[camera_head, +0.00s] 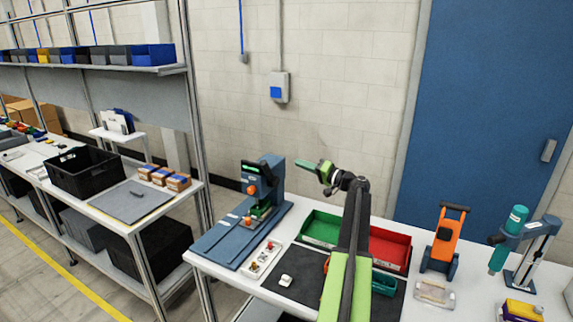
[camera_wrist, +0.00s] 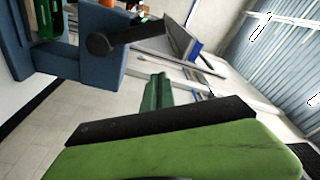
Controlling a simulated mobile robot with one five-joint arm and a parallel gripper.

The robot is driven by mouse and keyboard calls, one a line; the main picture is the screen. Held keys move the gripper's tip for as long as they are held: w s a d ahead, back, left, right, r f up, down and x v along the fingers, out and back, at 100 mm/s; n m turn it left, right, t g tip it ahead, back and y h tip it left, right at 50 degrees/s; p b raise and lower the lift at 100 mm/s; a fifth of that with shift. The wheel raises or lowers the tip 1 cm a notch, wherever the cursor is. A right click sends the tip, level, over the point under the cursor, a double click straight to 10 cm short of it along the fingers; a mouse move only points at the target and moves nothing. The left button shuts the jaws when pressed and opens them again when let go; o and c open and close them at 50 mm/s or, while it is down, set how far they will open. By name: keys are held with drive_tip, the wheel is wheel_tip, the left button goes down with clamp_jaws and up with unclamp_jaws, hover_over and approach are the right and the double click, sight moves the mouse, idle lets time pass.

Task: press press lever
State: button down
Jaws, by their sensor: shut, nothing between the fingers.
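The blue press (camera_head: 278,180) stands upright on a blue base plate (camera_head: 213,247) at the left end of the white bench. A dark lever (camera_head: 267,173) shows on its upper part, small in the head view. In the wrist view, the press body (camera_wrist: 70,50) fills the upper left, tilted, with a black round-ended lever (camera_wrist: 102,45) sticking out from it. My gripper (camera_head: 302,164) is shut and empty, its green fingers pointing left towards the press top, with a gap between. In the wrist view my green fingertips (camera_wrist: 156,92) are apart from the lever.
A green bin (camera_head: 320,226) and a red bin (camera_head: 390,250) stand behind my arm. An orange fixture (camera_head: 445,240) and a blue-and-teal stand (camera_head: 525,250) are at the right. A white tray with small parts (camera_head: 262,258) lies beside the press base. Shelving (camera_head: 190,100) rises at left.

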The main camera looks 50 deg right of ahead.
hover_over(269, 174)
drive_tip(key=s+d, duration=0.3)
drive_tip(key=d, duration=0.2)
drive_tip(key=a, duration=0.1)
drive_tip(key=a+f+b, duration=0.1)
drive_tip(key=w+a, duration=0.1)
drive_tip(key=shift+a+f, duration=0.2)
drive_tip(key=shift+a, duration=0.05)
